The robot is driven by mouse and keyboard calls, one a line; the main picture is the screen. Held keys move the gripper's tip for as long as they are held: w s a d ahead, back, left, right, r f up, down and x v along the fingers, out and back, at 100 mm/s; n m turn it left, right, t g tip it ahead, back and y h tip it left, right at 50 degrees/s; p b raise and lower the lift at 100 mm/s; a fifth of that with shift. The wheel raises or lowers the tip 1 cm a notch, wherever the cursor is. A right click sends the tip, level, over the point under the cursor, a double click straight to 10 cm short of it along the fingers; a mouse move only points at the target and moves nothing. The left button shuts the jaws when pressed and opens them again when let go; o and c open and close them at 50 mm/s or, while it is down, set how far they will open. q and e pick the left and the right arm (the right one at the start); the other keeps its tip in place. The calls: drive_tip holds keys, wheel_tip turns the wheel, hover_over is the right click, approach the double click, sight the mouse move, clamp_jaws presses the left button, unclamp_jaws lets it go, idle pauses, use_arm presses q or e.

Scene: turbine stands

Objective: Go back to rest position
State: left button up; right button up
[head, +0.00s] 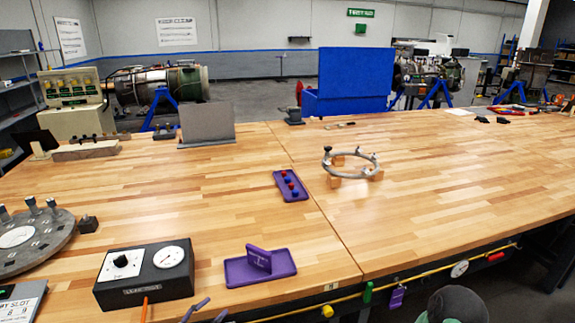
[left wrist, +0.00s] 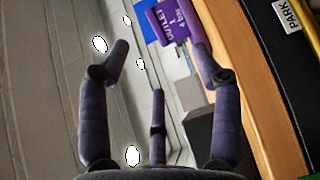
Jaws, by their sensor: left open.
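My left gripper (head: 207,312) shows only by its dark purple fingertips at the bottom edge of the head view, in front of the table's near edge. In the left wrist view the same gripper (left wrist: 158,65) has its fingers spread apart, with nothing held between them. A purple plate lettered "OUTLET 1 4 bar" (left wrist: 173,22) shows beyond the fingers, close to the right fingertip in the picture; whether they touch I cannot tell. My right gripper is not seen.
The wooden table (head: 420,215) holds a purple tray with an upright plate (head: 259,262), a black gauge box (head: 145,273), a round grey disc (head: 30,240), a purple tray with red and blue pieces (head: 290,186) and a metal ring on blocks (head: 350,165). The table's right side is mostly clear.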

use_arm(q)
drive_tip(key=s+d+f+m+g+h, duration=0.1)
drive_tip(key=s+d+f+g, duration=0.4)
drive_tip(key=f, duration=0.2)
drive_tip(key=s+d+f+m+g, duration=0.2)
drive_tip(key=s+d+f+g, duration=0.3)
drive_tip(key=s+f, duration=0.15)
drive_tip(key=s+f+m+g+y, duration=0.1)
drive_tip(key=s+f+m+y, duration=0.2)
drive_tip(key=s+f, duration=0.2)
drive_tip(key=s+f+m+g+y, duration=0.2)
drive_tip(key=s+f, duration=0.3)
drive_tip(key=f, duration=0.7)
drive_tip(key=shift+d+m+g+y, duration=0.25)
drive_tip(key=shift+m+y, duration=0.35)
drive_tip(key=shift+y, duration=0.3)
drive_tip(key=shift+s+f, duration=0.1)
